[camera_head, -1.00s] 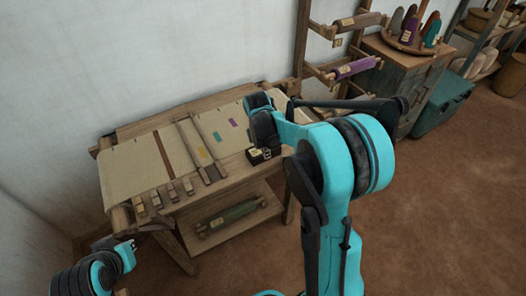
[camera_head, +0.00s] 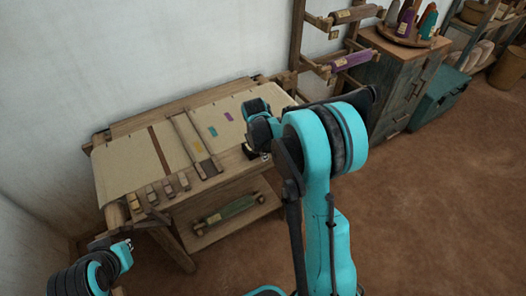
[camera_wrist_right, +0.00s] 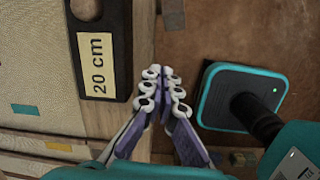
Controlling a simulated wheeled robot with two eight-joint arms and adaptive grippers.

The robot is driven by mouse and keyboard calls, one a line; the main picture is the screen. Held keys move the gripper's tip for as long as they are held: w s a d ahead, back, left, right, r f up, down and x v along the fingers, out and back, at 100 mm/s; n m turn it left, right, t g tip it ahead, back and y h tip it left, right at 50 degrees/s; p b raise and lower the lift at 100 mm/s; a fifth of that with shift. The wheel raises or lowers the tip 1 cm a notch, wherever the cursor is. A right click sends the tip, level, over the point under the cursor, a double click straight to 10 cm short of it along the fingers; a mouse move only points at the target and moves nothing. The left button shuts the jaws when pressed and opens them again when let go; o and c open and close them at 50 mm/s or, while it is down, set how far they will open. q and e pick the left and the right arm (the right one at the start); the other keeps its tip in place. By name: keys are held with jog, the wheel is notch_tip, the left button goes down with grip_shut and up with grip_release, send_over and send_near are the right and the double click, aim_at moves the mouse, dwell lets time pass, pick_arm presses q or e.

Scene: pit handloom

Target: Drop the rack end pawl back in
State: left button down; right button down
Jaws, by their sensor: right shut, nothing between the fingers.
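I cannot make out the rack end pawl in either view. A wooden rack (camera_head: 297,45) with a purple roll (camera_head: 352,59) stands behind the loom. My right gripper (camera_wrist_right: 163,84) is shut and empty in the right wrist view. It is above the loom's wooden edge, beside a black piece labelled "20 cm" (camera_wrist_right: 103,18) and apart from it in the picture. In the head view my right arm mostly hides this gripper. My left gripper (camera_head: 128,244) is at the lower left, in front of the loom; its fingers are too small to read.
The loom (camera_head: 120,165) carries pale cloth and several small labelled blocks along its front. A green roller (camera_head: 230,209) lies on its lower shelf. A wooden cabinet (camera_head: 393,75) and a teal chest (camera_head: 437,97) stand at the right. The brown floor in front is clear.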

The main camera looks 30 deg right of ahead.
jog(key=d+f, duration=0.1)
jog(key=d+f+b, duration=0.1)
jog(key=d, duration=0.1)
jog(key=shift+d+f+b, duration=0.1)
jog(key=shift+d+b, duration=0.05)
jog(key=shift+b, duration=0.15)
jog(key=shift+d+r, duration=0.3)
jog(key=shift+d, duration=0.05)
jog(key=shift+s+d+r, duration=0.1)
jog(key=shift+d, duration=0.05)
